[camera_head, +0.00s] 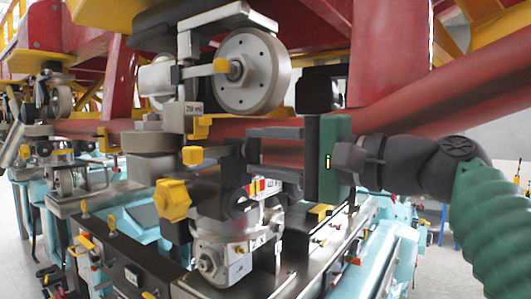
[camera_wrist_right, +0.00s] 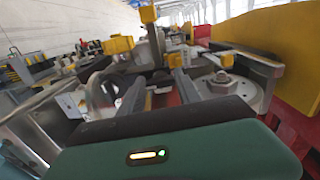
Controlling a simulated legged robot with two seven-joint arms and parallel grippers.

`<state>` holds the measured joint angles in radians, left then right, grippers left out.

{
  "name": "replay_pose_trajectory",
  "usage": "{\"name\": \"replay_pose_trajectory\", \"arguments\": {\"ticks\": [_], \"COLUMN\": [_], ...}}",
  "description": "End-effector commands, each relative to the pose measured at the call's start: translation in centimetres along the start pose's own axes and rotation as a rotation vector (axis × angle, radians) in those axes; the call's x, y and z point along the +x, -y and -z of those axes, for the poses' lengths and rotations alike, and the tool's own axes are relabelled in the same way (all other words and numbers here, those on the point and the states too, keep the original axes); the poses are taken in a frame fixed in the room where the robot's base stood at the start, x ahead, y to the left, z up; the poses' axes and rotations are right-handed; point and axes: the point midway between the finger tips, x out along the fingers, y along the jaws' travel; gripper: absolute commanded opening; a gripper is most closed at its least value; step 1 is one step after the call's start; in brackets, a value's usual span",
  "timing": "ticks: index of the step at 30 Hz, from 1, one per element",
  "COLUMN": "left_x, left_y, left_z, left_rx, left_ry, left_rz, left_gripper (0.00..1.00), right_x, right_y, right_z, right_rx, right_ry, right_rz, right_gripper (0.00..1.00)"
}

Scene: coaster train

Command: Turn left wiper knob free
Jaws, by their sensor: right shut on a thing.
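A faceted yellow knob (camera_head: 172,200) sits on the left side of the dark wheel assembly in the head view. A smaller yellow knob (camera_head: 193,155) sits above it. In the wrist view two yellow knobs, a wide one (camera_wrist_right: 118,45) and a small one (camera_wrist_right: 148,14), stand beyond my fingertips. I cannot tell which is the left wiper knob. My right gripper (camera_head: 250,155) reaches in from the right, its two dark fingers level and pointing left. It is shut on a dark part of the assembly, right of the yellow knobs. The contact is partly hidden. My left gripper is not in view.
A large grey wheel (camera_head: 250,72) hangs just above my right gripper. A red beam (camera_head: 430,115) runs behind it. Below are a metal cylinder (camera_head: 222,250) and a dark rail with small fittings. In the wrist view a large bolt (camera_wrist_right: 222,82) is close to the right finger.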

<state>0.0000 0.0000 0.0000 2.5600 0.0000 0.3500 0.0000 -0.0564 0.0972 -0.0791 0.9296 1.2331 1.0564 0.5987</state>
Motion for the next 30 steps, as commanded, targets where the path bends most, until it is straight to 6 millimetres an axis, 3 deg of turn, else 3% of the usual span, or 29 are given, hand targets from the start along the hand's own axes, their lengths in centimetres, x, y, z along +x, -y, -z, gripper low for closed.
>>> {"name": "replay_pose_trajectory", "arguments": {"ticks": [4, 5, 9, 23, 26, 30], "left_x": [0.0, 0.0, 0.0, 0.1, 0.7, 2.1], "left_y": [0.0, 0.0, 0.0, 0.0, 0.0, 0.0], "left_z": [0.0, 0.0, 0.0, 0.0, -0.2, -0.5], "left_rx": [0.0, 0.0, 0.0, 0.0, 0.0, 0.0], "left_ry": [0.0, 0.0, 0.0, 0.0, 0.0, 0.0], "left_rz": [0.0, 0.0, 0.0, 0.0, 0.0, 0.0], "left_gripper": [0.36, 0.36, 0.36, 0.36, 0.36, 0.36], "right_x": [0.1, 0.1, 0.1, -0.2, -1.3, -4.7], "right_y": [-0.3, -0.3, -0.2, -0.1, -0.3, -0.6], "right_z": [0.1, 0.1, 0.1, 0.0, 0.0, 0.2], "right_rx": [0.003, 0.003, 0.003, 0.002, 0.001, -0.001], "right_ry": [0.0, 0.0, 0.0, 0.0, -0.001, -0.006], "right_rz": [-0.006, -0.006, -0.005, -0.001, -0.001, -0.001], "right_gripper": [0.0, 0.43, 0.61, 0.62, 0.62, 0.62]}}
